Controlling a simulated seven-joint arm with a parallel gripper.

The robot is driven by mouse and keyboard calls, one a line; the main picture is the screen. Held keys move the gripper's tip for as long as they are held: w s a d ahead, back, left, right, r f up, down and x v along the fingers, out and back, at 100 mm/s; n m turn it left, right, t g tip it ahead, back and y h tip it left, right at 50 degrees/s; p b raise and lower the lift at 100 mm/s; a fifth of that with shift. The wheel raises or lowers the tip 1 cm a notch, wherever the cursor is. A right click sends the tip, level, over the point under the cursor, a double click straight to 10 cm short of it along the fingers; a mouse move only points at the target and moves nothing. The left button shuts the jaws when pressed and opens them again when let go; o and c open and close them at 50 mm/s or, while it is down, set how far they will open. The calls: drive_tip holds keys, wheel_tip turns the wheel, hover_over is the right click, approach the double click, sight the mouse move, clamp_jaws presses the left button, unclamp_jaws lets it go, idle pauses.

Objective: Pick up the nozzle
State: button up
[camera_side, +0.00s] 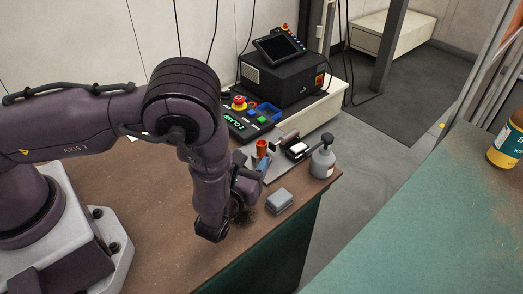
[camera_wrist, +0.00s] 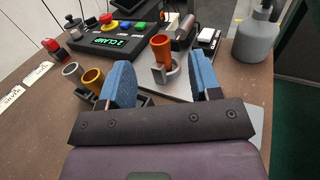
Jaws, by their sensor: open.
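An orange, copper-coloured tube (camera_wrist: 162,48), which looks like the nozzle, stands upright in a grey holder (camera_wrist: 157,75) on a light plate. It also shows in the side view (camera_side: 262,148). My gripper (camera_wrist: 159,62) has two blue fingers, spread wide with nothing held. In the wrist view the tube appears between the fingers and beyond them, apart from both. In the side view one blue finger (camera_side: 264,165) shows just below the tube; my arm hides the rest. A brass cylinder (camera_wrist: 93,80) and a grey cylinder (camera_wrist: 72,72) stand left of the fingers by a black rack.
A grey bottle (camera_side: 323,161) stands right of the plate near the bench edge. A grey block (camera_side: 279,201) lies nearer the camera. A Z CLAMP control box (camera_wrist: 120,40) with a red button is behind. Paper labels (camera_wrist: 38,73) lie at left.

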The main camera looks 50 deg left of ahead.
sight(262, 143)
drive_tip(key=x, duration=0.8)
drive_tip(key=shift+a+f, duration=0.1)
drive_tip(key=shift+f, duration=0.3)
drive_tip(key=c, duration=1)
